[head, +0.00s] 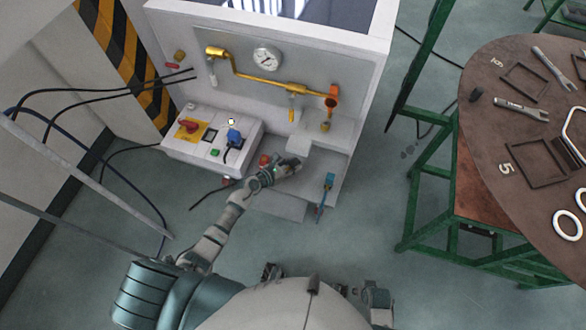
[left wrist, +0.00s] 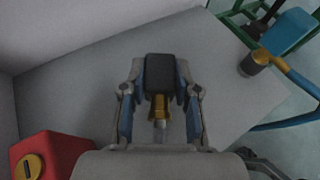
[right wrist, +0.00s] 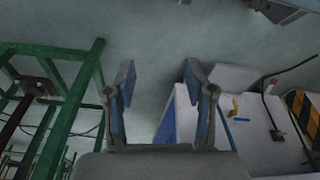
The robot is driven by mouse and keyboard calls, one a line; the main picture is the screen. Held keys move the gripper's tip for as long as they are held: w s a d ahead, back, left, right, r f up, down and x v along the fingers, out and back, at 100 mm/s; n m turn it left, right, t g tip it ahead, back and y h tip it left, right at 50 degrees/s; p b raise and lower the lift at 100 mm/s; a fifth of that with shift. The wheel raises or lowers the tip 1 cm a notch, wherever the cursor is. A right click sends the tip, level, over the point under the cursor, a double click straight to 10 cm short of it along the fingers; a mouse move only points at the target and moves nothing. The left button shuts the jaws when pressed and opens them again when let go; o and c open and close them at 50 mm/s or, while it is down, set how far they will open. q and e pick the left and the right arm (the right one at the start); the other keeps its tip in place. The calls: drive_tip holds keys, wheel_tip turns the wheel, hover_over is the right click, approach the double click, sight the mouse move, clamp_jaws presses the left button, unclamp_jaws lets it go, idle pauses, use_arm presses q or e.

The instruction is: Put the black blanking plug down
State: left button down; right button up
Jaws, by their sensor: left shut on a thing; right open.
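The black blanking plug (left wrist: 160,72), a dark block with a brass stem (left wrist: 159,106), is between the blue-padded fingers of my left gripper (left wrist: 158,100) in the left wrist view. The gripper is shut on it. Behind the plug lies the flat grey ledge (left wrist: 60,92); I cannot tell whether the plug touches it. In the head view my left gripper (head: 288,168) is over the low front ledge of the white generator cabinet (head: 370,45), and the plug is hard to make out there. My right gripper (right wrist: 160,90) is open and empty in the right wrist view.
A red part with a yellow mark (left wrist: 45,155) stands left of my left gripper. A blue-handled fitting (head: 328,182) is at the ledge's right end. A control box (head: 205,140) is at left.

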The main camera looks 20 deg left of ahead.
use_arm(q)
wheel_tip(320, 180, down, 4)
drive_tip(key=shift+r+b, duration=0.15)
drive_tip(key=shift+b, duration=0.8)
drive_tip(key=shift+r, duration=0.1)
use_arm(e)
drive_tip(key=r, duration=0.5)
drive_tip(key=shift+w+r, duration=0.25)
drive_tip(key=shift+r, duration=0.1)
drive_tip(key=shift+r, duration=0.1)
use_arm(q)
drive_tip(key=c, duration=0.8)
unclamp_jaws()
drive_tip(key=shift+c, duration=0.2)
